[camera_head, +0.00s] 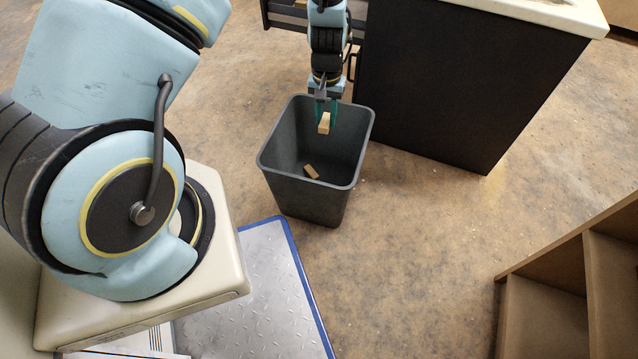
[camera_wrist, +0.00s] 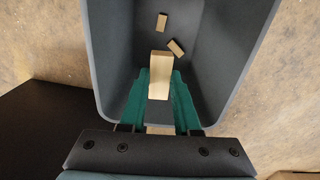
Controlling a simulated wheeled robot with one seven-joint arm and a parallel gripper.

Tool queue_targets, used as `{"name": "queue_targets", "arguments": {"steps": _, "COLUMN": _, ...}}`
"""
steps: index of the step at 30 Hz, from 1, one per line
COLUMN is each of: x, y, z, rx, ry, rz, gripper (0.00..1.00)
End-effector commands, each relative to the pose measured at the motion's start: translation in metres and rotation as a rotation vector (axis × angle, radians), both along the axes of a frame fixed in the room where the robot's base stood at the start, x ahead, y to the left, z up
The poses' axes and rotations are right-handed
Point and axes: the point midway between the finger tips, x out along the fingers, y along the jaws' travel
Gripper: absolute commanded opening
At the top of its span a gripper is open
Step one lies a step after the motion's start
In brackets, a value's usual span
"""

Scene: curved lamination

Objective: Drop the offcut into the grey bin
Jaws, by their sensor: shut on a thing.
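The offcut (camera_head: 324,124) is a small pale wooden block. My gripper (camera_head: 325,108) is shut on it and holds it over the open mouth of the grey bin (camera_head: 318,205). In the wrist view the offcut (camera_wrist: 161,76) sits between the two green fingers of my gripper (camera_wrist: 161,90), with the grey bin (camera_wrist: 240,68) below and around it. The bin stands upright on the floor. One wooden piece (camera_head: 311,171) shows inside the bin in the head view. The wrist view shows two pieces on the bin floor, one upper (camera_wrist: 162,22) and one lower (camera_wrist: 176,47).
A dark cabinet (camera_head: 450,90) with a pale top stands right behind the bin. A wooden shelf unit (camera_head: 560,290) is at the lower right. A metal plate with a blue edge (camera_head: 260,290) lies in front of the bin. The floor (camera_head: 420,240) right of the bin is clear.

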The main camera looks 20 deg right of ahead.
Motion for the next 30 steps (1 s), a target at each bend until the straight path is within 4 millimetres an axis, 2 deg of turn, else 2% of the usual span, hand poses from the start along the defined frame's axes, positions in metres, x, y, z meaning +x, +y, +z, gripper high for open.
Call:
{"name": "queue_targets", "arguments": {"steps": 1, "x": 0.0, "y": 0.0, "z": -0.012, "rx": 0.0, "ry": 0.0, "rz": 0.0, "gripper": 0.0}}
{"name": "queue_targets", "arguments": {"steps": 3, "x": 0.0, "y": 0.0, "z": -0.021, "rx": 0.0, "ry": 0.0, "rz": 0.0, "gripper": 0.0}}
{"name": "queue_targets", "arguments": {"steps": 9, "x": 0.0, "y": 0.0, "z": -0.04, "rx": 0.0, "ry": 0.0, "rz": 0.0, "gripper": 0.0}}
{"name": "queue_targets", "arguments": {"steps": 19, "x": 0.0, "y": 0.0, "z": -0.041, "rx": -0.001, "ry": -0.001, "rz": 0.0, "gripper": 0.0}}
{"name": "queue_targets", "arguments": {"steps": 20, "x": 0.0, "y": 0.0, "z": -0.041, "rx": 0.0, "ry": 0.0, "rz": 0.0, "gripper": 0.32}}
{"name": "queue_targets", "arguments": {"steps": 27, "x": 0.0, "y": 0.0, "z": -0.041, "rx": 0.0, "ry": 0.0, "rz": 0.0, "gripper": 0.59}}
{"name": "queue_targets", "arguments": {"steps": 29, "x": 0.0, "y": 0.0, "z": -0.041, "rx": 0.0, "ry": 0.0, "rz": 0.0, "gripper": 0.66}}
{"name": "queue_targets", "arguments": {"steps": 30, "x": 0.0, "y": 0.0, "z": -0.041, "rx": 0.0, "ry": 0.0, "rz": 0.0, "gripper": 0.66}}
